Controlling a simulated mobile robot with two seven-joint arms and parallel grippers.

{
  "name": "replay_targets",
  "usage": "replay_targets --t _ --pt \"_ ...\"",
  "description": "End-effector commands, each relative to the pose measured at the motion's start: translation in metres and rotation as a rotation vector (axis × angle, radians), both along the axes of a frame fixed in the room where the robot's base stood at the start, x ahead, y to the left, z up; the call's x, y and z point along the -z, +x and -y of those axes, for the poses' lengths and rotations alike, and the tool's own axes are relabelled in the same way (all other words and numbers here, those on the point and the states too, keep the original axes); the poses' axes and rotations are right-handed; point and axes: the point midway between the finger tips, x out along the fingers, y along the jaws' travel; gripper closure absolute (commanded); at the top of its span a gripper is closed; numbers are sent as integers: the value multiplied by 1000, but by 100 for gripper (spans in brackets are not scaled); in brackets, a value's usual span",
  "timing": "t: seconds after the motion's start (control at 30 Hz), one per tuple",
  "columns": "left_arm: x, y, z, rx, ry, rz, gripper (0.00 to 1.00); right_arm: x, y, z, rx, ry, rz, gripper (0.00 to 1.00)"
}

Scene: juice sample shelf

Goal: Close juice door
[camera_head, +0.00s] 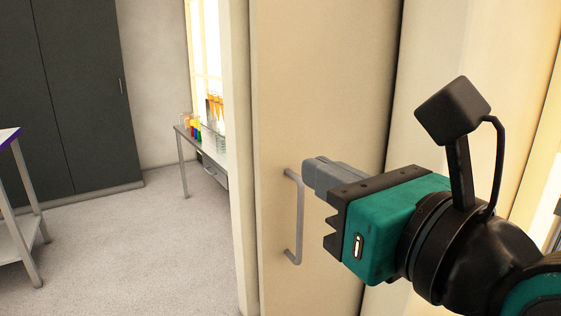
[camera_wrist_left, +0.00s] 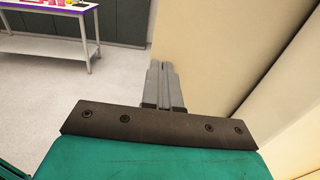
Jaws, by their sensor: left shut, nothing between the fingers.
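The cream door panel (camera_head: 325,90) stands upright in the middle of the head view, with a grey bar handle (camera_head: 299,220) on its face. My left gripper (camera_head: 310,175) is in front of the panel, just right of the handle's upper end. Whether it touches the panel or handle is unclear. In the left wrist view the two fingers (camera_wrist_left: 160,66) lie together with nothing between them, and the cream panel (camera_wrist_left: 205,45) rises beyond and to their right. The handle is not visible there. My right gripper is not in view.
Left of the panel, a metal table (camera_head: 181,135) holds glasses of orange juice (camera_head: 215,107) and small colored items. Another table (camera_head: 18,200) stands at the far left, by dark cabinets (camera_head: 75,90). The pale floor (camera_head: 140,250) between is clear.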

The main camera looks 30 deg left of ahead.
Motion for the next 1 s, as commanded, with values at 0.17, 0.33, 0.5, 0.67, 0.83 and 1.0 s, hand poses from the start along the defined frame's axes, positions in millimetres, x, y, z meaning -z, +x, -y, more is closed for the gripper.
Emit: replay_targets --t 0.17,0.33,0.5,0.67,0.83,1.0 --pt "-3 17 -37 -5 4 1 100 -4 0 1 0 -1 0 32" --pt "-3 30 -63 -5 5 0 100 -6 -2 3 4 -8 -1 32" --pt "-1 38 -78 -3 4 0 100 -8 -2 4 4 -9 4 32" --pt "0 40 -83 -2 3 -1 100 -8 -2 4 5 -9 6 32" --pt "0 40 -83 -1 3 -1 100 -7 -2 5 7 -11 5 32" --pt "0 41 -83 0 3 -1 100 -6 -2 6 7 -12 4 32"
